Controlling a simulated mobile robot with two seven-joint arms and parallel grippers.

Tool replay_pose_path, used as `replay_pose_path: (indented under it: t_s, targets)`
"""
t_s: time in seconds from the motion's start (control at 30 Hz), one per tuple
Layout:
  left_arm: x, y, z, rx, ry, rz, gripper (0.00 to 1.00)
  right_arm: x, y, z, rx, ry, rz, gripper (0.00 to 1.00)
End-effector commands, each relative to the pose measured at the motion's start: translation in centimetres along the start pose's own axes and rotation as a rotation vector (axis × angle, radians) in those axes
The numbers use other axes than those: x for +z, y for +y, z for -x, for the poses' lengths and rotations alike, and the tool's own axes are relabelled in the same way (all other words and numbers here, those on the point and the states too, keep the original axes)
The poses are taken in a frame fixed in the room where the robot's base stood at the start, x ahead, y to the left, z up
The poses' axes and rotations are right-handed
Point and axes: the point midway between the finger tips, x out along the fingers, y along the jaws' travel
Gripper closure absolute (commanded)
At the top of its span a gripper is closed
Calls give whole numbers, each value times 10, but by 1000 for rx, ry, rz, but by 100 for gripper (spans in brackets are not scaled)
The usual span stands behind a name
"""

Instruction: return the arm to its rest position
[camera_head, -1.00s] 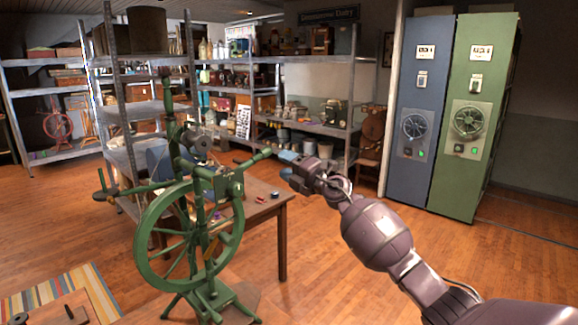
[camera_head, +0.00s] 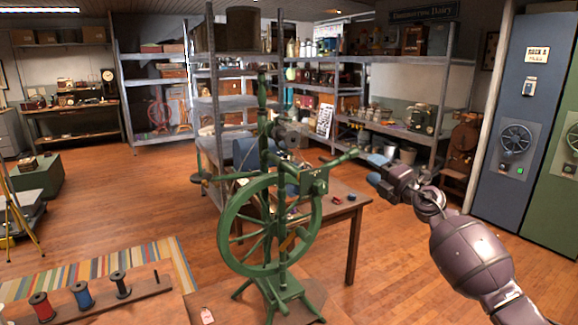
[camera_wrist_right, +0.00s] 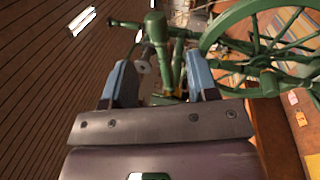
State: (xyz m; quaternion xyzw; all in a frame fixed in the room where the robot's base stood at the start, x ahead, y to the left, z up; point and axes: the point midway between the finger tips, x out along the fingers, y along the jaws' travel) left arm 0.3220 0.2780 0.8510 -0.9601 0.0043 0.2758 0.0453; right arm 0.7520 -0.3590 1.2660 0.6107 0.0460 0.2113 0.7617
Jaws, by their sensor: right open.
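My right arm comes in from the right in the head view. Its gripper (camera_head: 374,180) is in the air, just right of the green spinning wheel (camera_head: 226,226). In the right wrist view the two blue fingers of the gripper (camera_wrist_right: 160,84) are spread apart. Nothing is held between them. Parts of the green spinning wheel (camera_wrist_right: 257,45) show beyond the fingers and to their right. My left gripper is not in view.
A wooden table (camera_head: 345,209) stands behind the spinning wheel. Thread spools (camera_head: 82,294) stand on a board at the front left. Metal shelves (camera_head: 225,103) line the back; blue (camera_head: 508,185) and green cabinets stand at the right. The wooden floor at left has free room.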

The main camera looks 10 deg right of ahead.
Motion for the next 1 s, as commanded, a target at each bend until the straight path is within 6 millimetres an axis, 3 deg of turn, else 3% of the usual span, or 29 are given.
replay_pose_path:
  t_s: [0.13,0.3,0.4,0.53,0.67,0.8,1.0]
  targets:
    - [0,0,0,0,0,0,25,8,12,0,58,-55,2,46]
    - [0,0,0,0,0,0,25,1,50,0,204,-117,-146,46]
    - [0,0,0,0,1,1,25,-14,44,10,240,-154,-290,46]
    - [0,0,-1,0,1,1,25,-39,8,35,225,-209,-508,46]
    - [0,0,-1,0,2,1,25,-73,-46,71,153,-278,-748,46]
    - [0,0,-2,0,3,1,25,-114,-103,118,48,-356,-984,46]
    - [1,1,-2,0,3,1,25,-176,-169,193,-106,-465,-1276,46]
